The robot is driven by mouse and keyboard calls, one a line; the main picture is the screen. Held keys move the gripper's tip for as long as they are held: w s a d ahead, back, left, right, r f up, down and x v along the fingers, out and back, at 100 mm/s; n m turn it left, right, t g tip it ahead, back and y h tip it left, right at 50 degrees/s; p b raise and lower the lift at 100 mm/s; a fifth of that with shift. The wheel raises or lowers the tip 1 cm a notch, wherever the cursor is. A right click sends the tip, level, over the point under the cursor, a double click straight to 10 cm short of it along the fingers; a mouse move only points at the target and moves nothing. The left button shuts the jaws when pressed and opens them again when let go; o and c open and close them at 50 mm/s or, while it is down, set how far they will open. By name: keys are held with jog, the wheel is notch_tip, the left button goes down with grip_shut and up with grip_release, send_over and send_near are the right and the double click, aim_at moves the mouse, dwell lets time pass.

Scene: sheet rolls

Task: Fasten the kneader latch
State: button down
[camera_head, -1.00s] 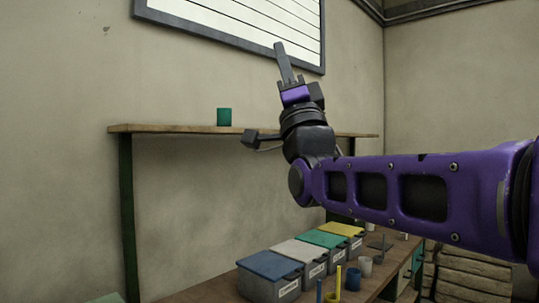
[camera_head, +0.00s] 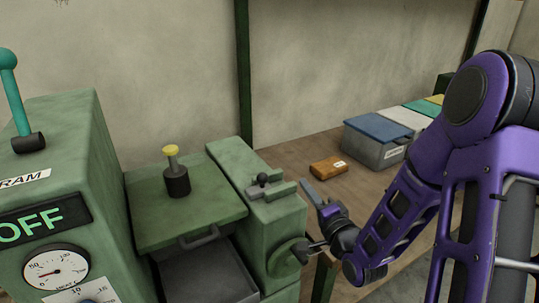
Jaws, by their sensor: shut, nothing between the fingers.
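A green machine stands at the left, and I take it to be the kneader. Its flat green lid (camera_head: 178,215) carries a dark post with a yellow knob (camera_head: 171,152) and has a handle at its front edge. On the block right of the lid sits a small grey-green bolt with a black knob (camera_head: 262,179), which looks like the latch (camera_head: 272,191). I cannot tell whether the bolt reaches the lid. My gripper (camera_head: 306,186) is shut and empty, just right of this block, with its fingers pointing up and left. It appears apart from the latch.
A teal lever (camera_head: 15,95), an OFF sign (camera_head: 40,221) and a gauge (camera_head: 56,267) are on the left housing. An open dark bin (camera_head: 205,275) is below the lid. A brown block (camera_head: 328,167) and lidded boxes (camera_head: 376,138) stand on the wooden bench (camera_head: 290,160).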

aim_at(258, 184)
jog(key=shift+s+a+f+m, duration=0.1)
jog(key=shift+s+a+m, duration=0.15)
jog(key=shift+s, duration=0.25)
jog(key=shift+s+a+m, duration=0.15)
jog(key=shift+s+a, duration=0.05)
jog(key=shift+s, duration=0.25)
jog(key=x, duration=0.9)
jog(key=shift+w+a+p, duration=0.2)
jog(key=shift+w+p, duration=0.1)
jog(key=shift+p, duration=0.1)
jog(key=shift+s+a+f, duration=0.25)
jog(key=shift+s+a, duration=0.7)
jog(key=shift+a, duration=0.2)
jog(key=shift+s+a+f, duration=0.1)
jog(key=shift+s+a, duration=0.15)
jog(key=shift+s, duration=0.05)
jog(key=shift+a, duration=0.1)
